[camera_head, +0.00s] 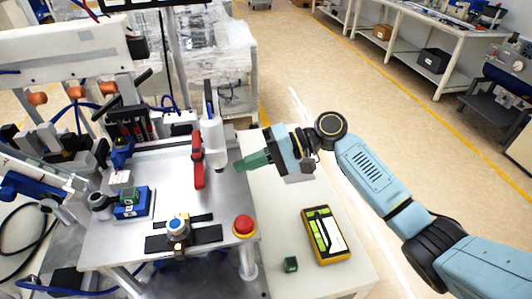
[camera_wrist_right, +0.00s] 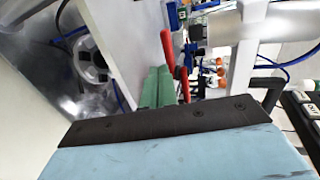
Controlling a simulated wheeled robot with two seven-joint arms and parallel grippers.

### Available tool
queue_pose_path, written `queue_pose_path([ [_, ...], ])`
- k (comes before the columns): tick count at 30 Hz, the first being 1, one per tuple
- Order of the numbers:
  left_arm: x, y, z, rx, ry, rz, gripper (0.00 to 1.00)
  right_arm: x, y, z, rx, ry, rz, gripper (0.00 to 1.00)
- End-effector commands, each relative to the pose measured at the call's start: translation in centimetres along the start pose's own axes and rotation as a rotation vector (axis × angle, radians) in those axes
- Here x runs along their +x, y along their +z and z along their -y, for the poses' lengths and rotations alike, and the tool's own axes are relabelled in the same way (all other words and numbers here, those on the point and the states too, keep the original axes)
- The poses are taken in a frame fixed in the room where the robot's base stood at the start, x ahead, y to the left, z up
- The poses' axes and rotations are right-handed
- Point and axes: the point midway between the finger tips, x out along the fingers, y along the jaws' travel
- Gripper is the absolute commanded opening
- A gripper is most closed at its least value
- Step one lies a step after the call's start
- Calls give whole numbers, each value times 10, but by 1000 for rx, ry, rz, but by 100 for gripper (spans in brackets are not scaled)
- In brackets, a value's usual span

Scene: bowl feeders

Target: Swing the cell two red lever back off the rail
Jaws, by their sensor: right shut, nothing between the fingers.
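The red lever (camera_head: 198,160) stands on the grey plate of the cell, its long red arm running toward the front of the plate beside a white cylinder (camera_head: 213,140). It also shows in the right wrist view (camera_wrist_right: 168,48), just beyond my fingertips. My right gripper (camera_head: 240,166) is to the right of the lever and the cylinder, near the plate's right edge. Its green fingers are together with nothing between them, and in the head view they are apart from the lever. My left gripper is not in view.
A red emergency button (camera_head: 243,225) stands at the plate's front right corner. A yellow-black device (camera_head: 325,234) and a small green block (camera_head: 291,264) lie on the white table (camera_head: 270,215). A blue block with a green part (camera_head: 131,203) sits at the plate's left.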

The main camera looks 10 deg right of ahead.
Motion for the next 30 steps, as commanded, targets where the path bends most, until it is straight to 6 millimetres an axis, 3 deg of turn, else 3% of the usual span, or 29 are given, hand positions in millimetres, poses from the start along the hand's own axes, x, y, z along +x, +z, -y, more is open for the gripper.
queue_pose_path([
  [3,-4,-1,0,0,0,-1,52,25,0,1,0,-1,2,0],
  [10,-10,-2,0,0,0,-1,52,54,0,11,-1,0,0,0],
  [30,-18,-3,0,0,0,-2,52,69,6,15,0,0,-1,0],
])
